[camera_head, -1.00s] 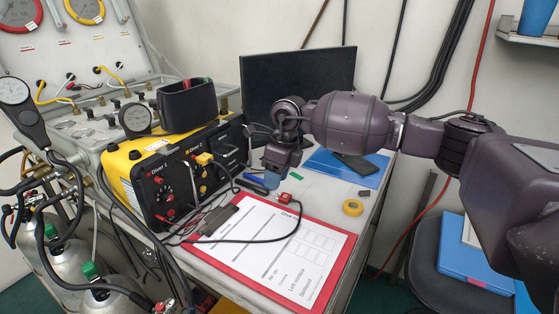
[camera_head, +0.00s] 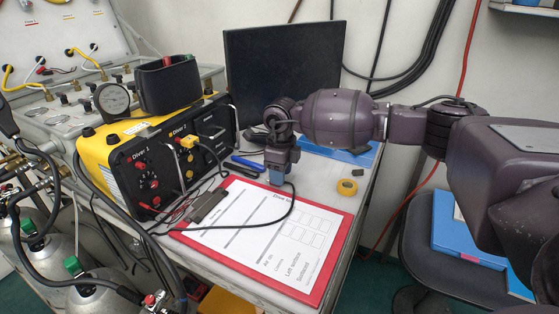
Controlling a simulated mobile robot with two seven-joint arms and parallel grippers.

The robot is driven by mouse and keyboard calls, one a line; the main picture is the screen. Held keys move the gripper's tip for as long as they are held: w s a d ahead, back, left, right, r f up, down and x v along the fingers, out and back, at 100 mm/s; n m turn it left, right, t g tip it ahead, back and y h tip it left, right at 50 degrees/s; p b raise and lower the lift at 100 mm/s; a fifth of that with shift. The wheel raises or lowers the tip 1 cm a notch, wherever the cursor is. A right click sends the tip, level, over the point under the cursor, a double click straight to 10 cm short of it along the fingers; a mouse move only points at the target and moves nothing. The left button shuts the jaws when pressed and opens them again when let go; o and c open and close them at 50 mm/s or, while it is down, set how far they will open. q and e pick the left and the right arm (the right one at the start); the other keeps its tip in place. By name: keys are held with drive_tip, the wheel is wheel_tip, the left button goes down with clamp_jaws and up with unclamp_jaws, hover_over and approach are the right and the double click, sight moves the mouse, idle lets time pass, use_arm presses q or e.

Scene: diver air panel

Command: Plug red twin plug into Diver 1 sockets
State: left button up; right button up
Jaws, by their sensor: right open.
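The black-and-yellow comms box (camera_head: 118,172) stands on the table at left, its front facing right. Its Diver 1 side has red sockets (camera_head: 155,199) below the Diver 1 label. A yellow plug (camera_head: 185,141) sits on the Diver 2 side. My right gripper (camera_head: 277,183) points down just above the far edge of the clipboard and is open. The red twin plug does not show; the black cable (camera_head: 293,205) loops up to the gripper's fingertips, so the plug is likely hidden by them. My left gripper is not in view.
A red clipboard (camera_head: 339,243) with a white form covers the table front. Yellow tape (camera_head: 347,187) lies right of the gripper, a blue pen (camera_head: 248,162) left of it. A dark monitor (camera_head: 280,75) stands behind. A black holder (camera_head: 169,84) stands on the box.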

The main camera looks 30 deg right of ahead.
drive_tip(key=shift+f, duration=0.75)
drive_tip(key=c, duration=0.7)
drive_tip(key=shift+o, duration=0.2)
drive_tip(key=shift+r, duration=0.1)
drive_tip(key=shift+r, duration=0.1)
drive_tip(key=shift+r, duration=0.3)
drive_tip(key=shift+r+p, duration=0.6)
drive_tip(key=shift+r, duration=0.45)
drive_tip(key=shift+s+f, duration=0.1)
